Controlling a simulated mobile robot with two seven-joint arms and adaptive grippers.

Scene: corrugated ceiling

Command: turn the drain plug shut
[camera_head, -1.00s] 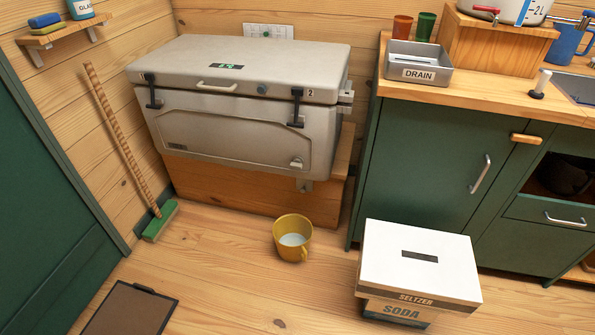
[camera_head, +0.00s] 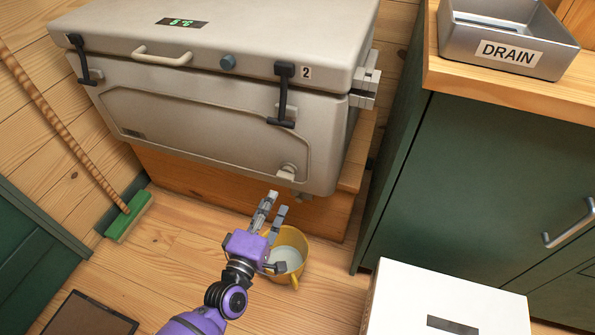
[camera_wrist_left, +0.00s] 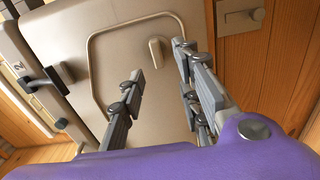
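The drain plug (camera_head: 288,171) is a small beige knob low on the right of the cooler's front. The cooler (camera_head: 205,120) is large and beige, with its lid closed. My left gripper (camera_head: 277,203) is just below and in front of the plug, with its fingers apart and empty. In the left wrist view the plug (camera_wrist_left: 157,50) stands ahead, roughly between the open fingers (camera_wrist_left: 160,72), with a gap left to it. Whether the fingers touch anything is not seen. My right gripper is not in view.
A white box (camera_head: 440,295) stands lower right, beside the green cabinet (camera_head: 480,170). A metal DRAIN tray (camera_head: 505,52) sits on the counter. A broom (camera_head: 129,215) leans at left.

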